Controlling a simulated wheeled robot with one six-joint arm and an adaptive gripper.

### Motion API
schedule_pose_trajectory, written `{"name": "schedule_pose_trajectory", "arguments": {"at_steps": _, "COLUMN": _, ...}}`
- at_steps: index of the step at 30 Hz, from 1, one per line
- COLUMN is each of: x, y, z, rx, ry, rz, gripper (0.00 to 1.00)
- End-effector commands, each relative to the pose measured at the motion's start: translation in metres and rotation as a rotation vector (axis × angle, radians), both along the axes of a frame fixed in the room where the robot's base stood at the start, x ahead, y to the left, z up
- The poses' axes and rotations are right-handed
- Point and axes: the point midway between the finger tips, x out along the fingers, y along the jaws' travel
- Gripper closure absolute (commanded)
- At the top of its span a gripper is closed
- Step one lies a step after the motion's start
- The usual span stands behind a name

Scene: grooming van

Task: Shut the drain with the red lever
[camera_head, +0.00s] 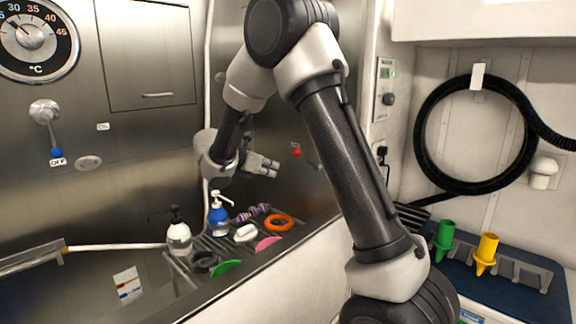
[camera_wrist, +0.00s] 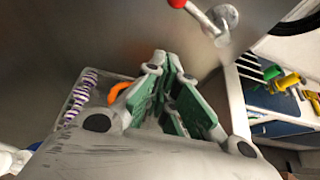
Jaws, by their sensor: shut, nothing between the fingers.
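The red lever shows in the head view as a small red knob (camera_head: 297,152) on the steel wall, just right of my gripper (camera_head: 276,166). In the wrist view the red knob (camera_wrist: 178,3) is cut by the top edge, and its metal arm runs right to a round pivot (camera_wrist: 226,16). My gripper (camera_wrist: 166,60) is shut and empty, its fingertips below the lever and apart from it. The drain itself cannot be made out.
A blue-knobbed lever (camera_head: 56,153) is on the left wall. A sign (camera_head: 127,285) shows red and blue marks.

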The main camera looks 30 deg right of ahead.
Motion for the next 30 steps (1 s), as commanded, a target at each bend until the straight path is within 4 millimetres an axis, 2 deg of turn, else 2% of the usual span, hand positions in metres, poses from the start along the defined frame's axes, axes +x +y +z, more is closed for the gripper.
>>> {"name": "schedule_pose_trajectory", "arguments": {"at_steps": 4, "x": 0.000, "y": -0.002, "z": -0.001, "rx": 0.001, "ry": 0.000, "rz": -0.003, "gripper": 1.00}}
{"name": "schedule_pose_trajectory", "arguments": {"at_steps": 8, "x": 0.004, "y": -0.013, "z": -0.007, "rx": 0.002, "ry": 0.000, "rz": -0.004, "gripper": 1.00}}
{"name": "schedule_pose_trajectory", "arguments": {"at_steps": 21, "x": 0.031, "y": -0.087, "z": -0.050, "rx": 0.002, "ry": 0.001, "rz": -0.005, "gripper": 1.00}}
{"name": "schedule_pose_trajectory", "arguments": {"at_steps": 24, "x": 0.032, "y": -0.086, "z": -0.028, "rx": 0.004, "ry": -0.007, "rz": -0.003, "gripper": 1.00}}
{"name": "schedule_pose_trajectory", "arguments": {"at_steps": 30, "x": 0.032, "y": -0.089, "z": -0.010, "rx": 0.002, "ry": -0.003, "rz": -0.003, "gripper": 1.00}}
